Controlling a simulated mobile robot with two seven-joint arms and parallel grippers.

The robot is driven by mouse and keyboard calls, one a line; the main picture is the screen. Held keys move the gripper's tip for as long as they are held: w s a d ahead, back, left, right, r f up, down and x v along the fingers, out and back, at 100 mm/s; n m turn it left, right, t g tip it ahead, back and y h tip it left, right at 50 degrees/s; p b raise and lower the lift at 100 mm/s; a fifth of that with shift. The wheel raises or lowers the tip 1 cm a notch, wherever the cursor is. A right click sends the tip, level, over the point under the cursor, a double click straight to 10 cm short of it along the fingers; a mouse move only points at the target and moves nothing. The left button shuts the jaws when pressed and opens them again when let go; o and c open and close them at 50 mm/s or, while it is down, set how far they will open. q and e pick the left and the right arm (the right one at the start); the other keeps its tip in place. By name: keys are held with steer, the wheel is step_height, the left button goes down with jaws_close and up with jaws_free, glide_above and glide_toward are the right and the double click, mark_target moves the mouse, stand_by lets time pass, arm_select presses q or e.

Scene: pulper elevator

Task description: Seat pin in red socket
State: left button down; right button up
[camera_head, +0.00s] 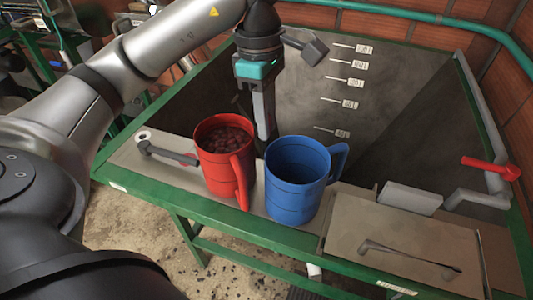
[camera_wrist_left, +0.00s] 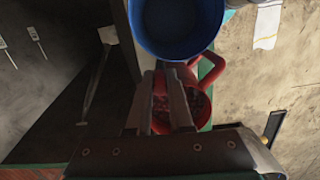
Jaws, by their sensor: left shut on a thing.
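My left gripper (camera_head: 265,130) points down behind the gap between the red mug and a blue mug (camera_head: 292,190). In the left wrist view, red of the red mug (camera_wrist_left: 195,100) shows between and beside the fingers of my left gripper (camera_wrist_left: 170,75). The gripper is shut on what seems to be the red mug's side; the exact contact is hard to see. My right gripper is out of view.
The empty-looking blue mug stands close beside the red one. Behind them is a deep grey tank (camera_head: 395,110) with level marks. A red-handled lever (camera_head: 490,167) is at the right. A flat lid (camera_head: 400,245) lies front right. A green frame (camera_head: 200,208) edges the ledge.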

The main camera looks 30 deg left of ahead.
mark_target(267, 148)
arm_select(q)
step_height(267, 148, down, 7)
steer(key=shift+f, duration=0.2)
stand_by(0.3)
steer(key=shift+f, duration=0.15)
steer(key=c, duration=0.8)
jaws_free()
steer(key=shift+w+r, duration=0.1)
steer(key=shift+r, duration=0.35)
steer(key=r, duration=0.9)
steer(key=shift+a+r+p, duration=0.25)
steer(key=shift+a+p, duration=0.05)
steer(key=shift+a, duration=0.1)
steer(key=shift+r, duration=0.95)
